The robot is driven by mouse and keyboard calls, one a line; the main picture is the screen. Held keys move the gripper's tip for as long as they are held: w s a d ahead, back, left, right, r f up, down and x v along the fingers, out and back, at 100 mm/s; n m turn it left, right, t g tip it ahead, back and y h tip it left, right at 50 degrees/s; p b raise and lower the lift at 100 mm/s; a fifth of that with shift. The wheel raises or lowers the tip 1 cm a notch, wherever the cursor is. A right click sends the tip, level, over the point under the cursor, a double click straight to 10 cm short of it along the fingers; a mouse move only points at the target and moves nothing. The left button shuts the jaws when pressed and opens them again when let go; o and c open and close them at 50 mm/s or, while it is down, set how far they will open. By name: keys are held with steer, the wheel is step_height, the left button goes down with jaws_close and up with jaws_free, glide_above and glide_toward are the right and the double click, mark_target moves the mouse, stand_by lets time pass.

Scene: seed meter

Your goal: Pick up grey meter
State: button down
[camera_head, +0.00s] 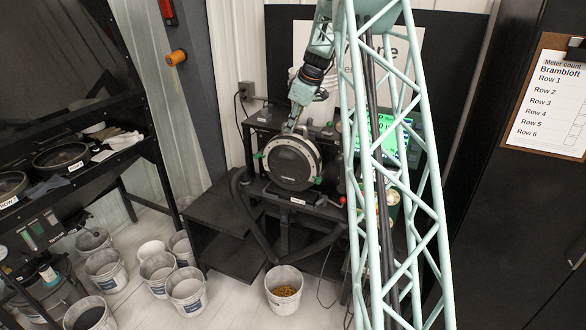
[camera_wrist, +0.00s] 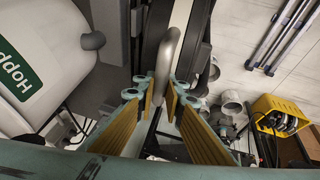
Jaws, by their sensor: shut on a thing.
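The grey meter (camera_head: 292,162) is a round, dark-faced disc with a light rim, upright at the front of a dark stand in the head view. My gripper (camera_head: 294,129) reaches down to its top from above. In the wrist view my gripper (camera_wrist: 160,90) has its two padded fingers on either side of a curved grey bar (camera_wrist: 167,60), which appears to be the meter's handle. The gripper is shut on it. The fingertip contact is too small to make out in the head view. Whether the meter is clear of its stand cannot be told.
A bucket with yellowish contents (camera_head: 284,290) is on the floor below. Several buckets stand left. A yellow crate (camera_wrist: 284,117) shows in the wrist view.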

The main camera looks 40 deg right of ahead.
steer(key=shift+w+r, duration=0.1)
steer(key=shift+r, duration=0.2)
steer(key=shift+r, duration=1.75)
steer(key=shift+s+a+f+b, duration=0.1)
steer(key=shift+s+a+b, duration=0.25)
steer(key=shift+a, duration=0.5)
steer(key=s+a+b, duration=0.1)
steer(key=s+a, duration=0.2)
steer(key=a, duration=0.4)
steer(key=s+a+b, duration=0.1)
steer(key=s+a, duration=0.3)
steer(key=a, duration=0.3)
steer(key=shift+a, duration=0.25)
steer(key=shift+s, duration=0.1)
steer(key=shift+a, duration=0.1)
steer(key=s+a+n+y, duration=0.1)
steer(key=a+n, duration=0.3)
steer(key=a, duration=0.2)
steer(key=shift+a+r+y+b, duration=0.25)
steer(key=shift+r+y+b, duration=0.15)
steer(key=shift+a, duration=0.1)
